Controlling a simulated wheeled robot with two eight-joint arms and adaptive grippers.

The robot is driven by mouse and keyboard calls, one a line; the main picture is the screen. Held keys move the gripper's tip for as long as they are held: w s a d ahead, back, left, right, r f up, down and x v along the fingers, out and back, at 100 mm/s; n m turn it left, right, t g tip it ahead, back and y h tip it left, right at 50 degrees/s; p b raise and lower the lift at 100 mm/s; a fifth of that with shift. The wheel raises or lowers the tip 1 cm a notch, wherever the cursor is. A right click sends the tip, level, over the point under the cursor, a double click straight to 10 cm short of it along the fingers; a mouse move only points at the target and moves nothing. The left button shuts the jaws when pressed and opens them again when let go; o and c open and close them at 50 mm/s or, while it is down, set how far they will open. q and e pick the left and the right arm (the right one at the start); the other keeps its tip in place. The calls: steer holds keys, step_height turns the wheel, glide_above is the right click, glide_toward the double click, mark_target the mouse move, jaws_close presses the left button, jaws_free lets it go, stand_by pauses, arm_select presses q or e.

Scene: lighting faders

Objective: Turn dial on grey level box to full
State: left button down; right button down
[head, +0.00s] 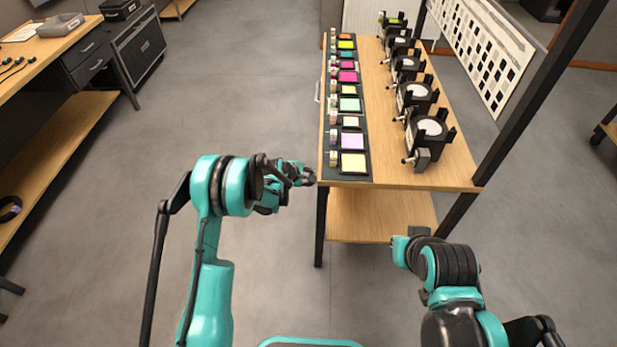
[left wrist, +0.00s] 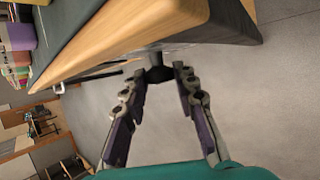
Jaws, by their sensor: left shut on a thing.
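Several black dial boxes stand in a row along the right half of the wooden table in the head view. The nearest box (head: 422,158) has a pale round face and a small knob at its left front. I cannot tell which box is the grey level box, and the dial settings are too small to read. My left gripper (head: 305,177) is just off the table's near left corner, apart from the boxes. In the left wrist view its fingers (left wrist: 160,74) close toward a dark thing between the tips, which I cannot identify. My right arm is at lower right; its fingers do not show.
The wooden table (head: 455,172) carries a dark strip with coloured squares (head: 353,163) and small bottles along its left side. The table's edge (left wrist: 150,45) is close to the left fingers. A black post and a white chart (head: 485,60) stand at the right. Grey floor is clear at left.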

arm_select(q)
steer(key=c, duration=1.2)
jaws_free()
steer(key=v, duration=1.2)
